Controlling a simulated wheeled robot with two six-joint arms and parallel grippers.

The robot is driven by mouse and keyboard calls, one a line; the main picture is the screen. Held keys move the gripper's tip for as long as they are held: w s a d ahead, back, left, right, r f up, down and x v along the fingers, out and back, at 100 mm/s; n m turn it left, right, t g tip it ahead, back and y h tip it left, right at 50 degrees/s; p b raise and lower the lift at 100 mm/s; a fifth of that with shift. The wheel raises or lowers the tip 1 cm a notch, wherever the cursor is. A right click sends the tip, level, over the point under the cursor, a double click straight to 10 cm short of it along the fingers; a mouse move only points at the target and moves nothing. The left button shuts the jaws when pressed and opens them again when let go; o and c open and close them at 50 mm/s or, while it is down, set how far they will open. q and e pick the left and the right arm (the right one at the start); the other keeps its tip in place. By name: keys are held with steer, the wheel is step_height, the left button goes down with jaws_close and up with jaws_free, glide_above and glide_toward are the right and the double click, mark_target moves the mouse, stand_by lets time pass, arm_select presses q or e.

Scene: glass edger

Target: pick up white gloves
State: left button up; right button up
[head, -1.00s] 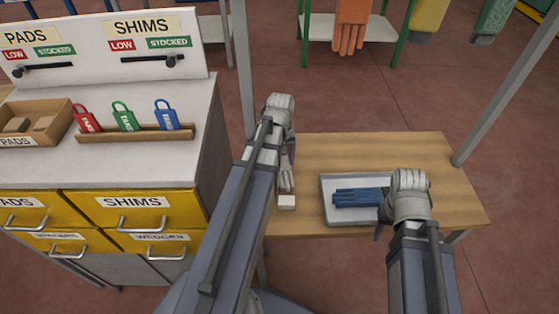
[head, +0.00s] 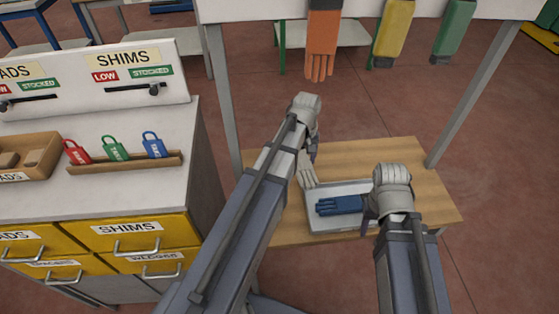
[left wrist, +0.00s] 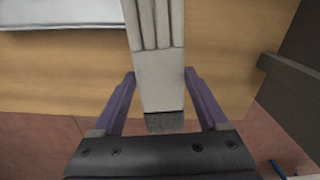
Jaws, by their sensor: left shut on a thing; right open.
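A white glove (head: 307,172) hangs below my left gripper (head: 308,148) in the head view, its fingers by the tray's left rim. In the left wrist view the pale glove (left wrist: 155,65) with a dark cuff end lies between the two purple fingers of my left gripper (left wrist: 160,78), which is shut on it. My right gripper (head: 372,211) is open beside the cuff end of a blue glove (head: 338,205). The blue glove lies in the grey tray (head: 345,187).
The tray stands on a wooden table (head: 400,152) with bare wood behind it. A yellow-drawered cabinet (head: 128,228) with colored padlocks stands at left. Orange (head: 321,45), yellow (head: 393,33) and green (head: 453,30) gloves hang behind. A grey post (head: 223,95) rises left of the table.

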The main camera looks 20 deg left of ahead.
arm_select(q)
steer(key=w+d, duration=0.3)
steer(key=d, duration=0.3)
steer(key=shift+w, duration=0.4)
steer(key=shift+d, duration=0.1)
stand_by(0.4)
